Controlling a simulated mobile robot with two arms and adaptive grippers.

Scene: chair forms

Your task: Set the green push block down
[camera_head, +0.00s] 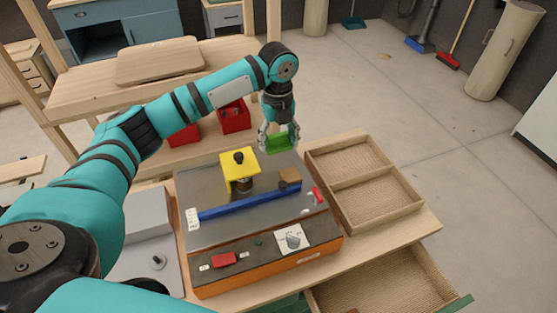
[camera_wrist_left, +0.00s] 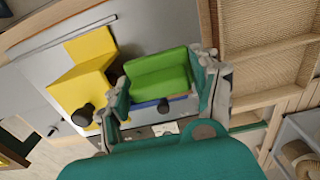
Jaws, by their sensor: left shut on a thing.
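The green push block (camera_head: 277,143) is held between the fingers of my left gripper (camera_head: 279,138), above the far right corner of the grey-topped machine. In the left wrist view the green push block (camera_wrist_left: 158,76) fills the space between the two fingers of the left gripper (camera_wrist_left: 162,90). Its underside is hidden, so I cannot tell whether it touches anything. The machine (camera_head: 215,176) has a yellow guard (camera_head: 240,167) and a blue fence (camera_head: 250,201) on top. The yellow guard (camera_wrist_left: 85,75) is left of the block in the wrist view. My right gripper is not in view.
A wooden tray with two compartments (camera_head: 336,182) stands right of the machine, empty. A small brown wood block (camera_head: 290,177) lies on the machine top. Red bins (camera_head: 234,117) sit behind it. An open drawer (camera_head: 375,285) juts out at the front right.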

